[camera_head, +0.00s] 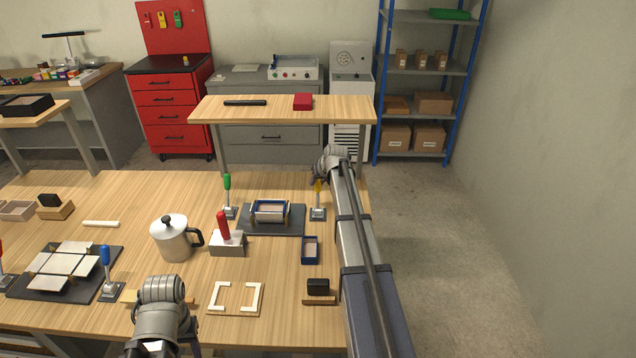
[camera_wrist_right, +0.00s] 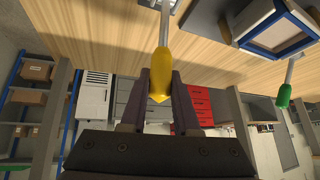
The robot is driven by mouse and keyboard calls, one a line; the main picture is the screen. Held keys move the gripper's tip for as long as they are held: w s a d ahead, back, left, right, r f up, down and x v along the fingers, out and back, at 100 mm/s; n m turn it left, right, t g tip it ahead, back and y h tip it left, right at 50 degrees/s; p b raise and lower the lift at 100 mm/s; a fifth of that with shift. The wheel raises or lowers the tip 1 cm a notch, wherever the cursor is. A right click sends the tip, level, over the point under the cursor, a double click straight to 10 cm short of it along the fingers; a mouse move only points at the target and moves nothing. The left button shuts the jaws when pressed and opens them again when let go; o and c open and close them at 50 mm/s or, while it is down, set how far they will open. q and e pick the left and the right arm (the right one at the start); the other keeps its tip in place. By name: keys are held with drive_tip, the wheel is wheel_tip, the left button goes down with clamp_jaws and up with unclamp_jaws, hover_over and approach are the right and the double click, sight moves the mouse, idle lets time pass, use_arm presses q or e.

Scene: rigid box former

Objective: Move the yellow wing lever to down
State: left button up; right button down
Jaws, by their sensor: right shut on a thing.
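The yellow wing lever (camera_head: 318,187) stands roughly upright on its small grey base (camera_head: 318,214), just right of the dark former plate (camera_head: 286,221). In the right wrist view its yellow grip (camera_wrist_right: 160,67) lies between my two fingers, its shaft running to the base. My right gripper (camera_head: 318,177) is at the top of this lever, shut on its grip. The blue-rimmed box former (camera_head: 270,211) sits on the plate, with a green lever (camera_head: 227,185) on its left side. My left arm shows at the bottom; its fingers are hidden.
A red-handled block (camera_head: 228,242), a metal pot (camera_head: 174,240) and a blue tray (camera_head: 310,250) stand near the plate. A white corner frame (camera_head: 236,297) and a black block (camera_head: 318,287) lie in front. A raised wooden shelf (camera_head: 282,111) stands behind.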

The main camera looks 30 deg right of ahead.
drive_tip(key=s+a+f+n+t+h+b, duration=0.1)
drive_tip(key=s+a+t+h+b, duration=0.3)
drive_tip(key=s+t+b, duration=0.4)
drive_tip(key=shift+a+n+b, duration=0.3)
drive_tip(key=shift+a+b, duration=0.2)
drive_tip(key=shift+b, duration=3)
drive_tip(key=shift+f, duration=0.1)
drive_tip(key=c, duration=0.6)
unclamp_jaws()
drive_tip(key=shift+c, duration=0.2)
drive_tip(key=p+v, duration=0.1)
drive_tip(key=v, duration=0.6)
drive_tip(key=shift+s, duration=0.35)
